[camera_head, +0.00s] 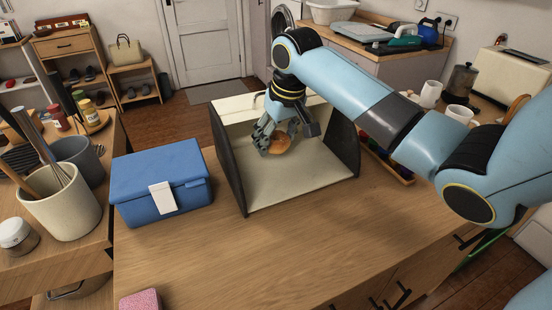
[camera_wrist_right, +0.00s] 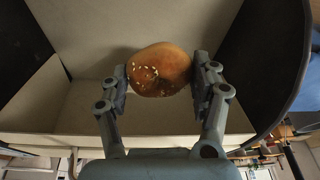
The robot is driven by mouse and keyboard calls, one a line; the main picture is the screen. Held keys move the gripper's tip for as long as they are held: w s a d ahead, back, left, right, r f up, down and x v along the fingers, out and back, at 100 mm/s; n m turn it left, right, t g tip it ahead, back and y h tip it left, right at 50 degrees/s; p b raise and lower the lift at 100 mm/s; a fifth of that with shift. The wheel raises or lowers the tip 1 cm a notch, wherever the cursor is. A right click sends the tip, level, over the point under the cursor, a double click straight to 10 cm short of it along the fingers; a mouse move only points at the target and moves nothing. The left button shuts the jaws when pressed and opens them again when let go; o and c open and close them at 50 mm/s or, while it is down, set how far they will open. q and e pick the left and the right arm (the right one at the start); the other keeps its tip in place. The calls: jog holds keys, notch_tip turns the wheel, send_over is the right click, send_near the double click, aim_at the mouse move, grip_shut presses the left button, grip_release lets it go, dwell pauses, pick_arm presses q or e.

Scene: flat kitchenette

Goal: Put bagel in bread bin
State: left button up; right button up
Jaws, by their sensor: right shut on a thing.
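The bagel (camera_head: 279,145) is brown and round, with pale seeds on it in the right wrist view (camera_wrist_right: 160,70). My right gripper (camera_head: 271,137) is shut on the bagel, one finger on each side of it. The bread bin (camera_head: 320,188) stands open on the wooden counter, with a cream inside and dark side walls. The gripper and bagel are inside the bin's opening, and the bagel appears held above its floor. Part of the bagel is hidden behind the fingers in the head view. My left gripper is not in view.
A blue box (camera_head: 160,180) with a white latch stands just left of the bin. A pink sponge-like thing (camera_head: 140,300) lies at the front left edge. The counter (camera_head: 270,250) in front of the bin is clear. A row of coloured items (camera_head: 385,160) sits right of the bin.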

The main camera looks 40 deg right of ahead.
aim_at(274, 169)
notch_tip(274, 169, down, 3)
jog(key=shift+s+r, duration=0.1)
jog(key=shift+r, duration=0.1)
jog(key=shift+f, duration=0.25)
notch_tip(274, 169, down, 3)
jog(key=shift+f+p, duration=0.2)
jog(key=shift+p, duration=0.15)
jog(key=shift+f, duration=0.2)
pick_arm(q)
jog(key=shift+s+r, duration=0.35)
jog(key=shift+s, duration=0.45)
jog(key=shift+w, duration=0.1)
pick_arm(e)
jog(key=shift+f, duration=0.15)
jog(key=o, duration=0.6)
jog(key=shift+o, duration=0.2)
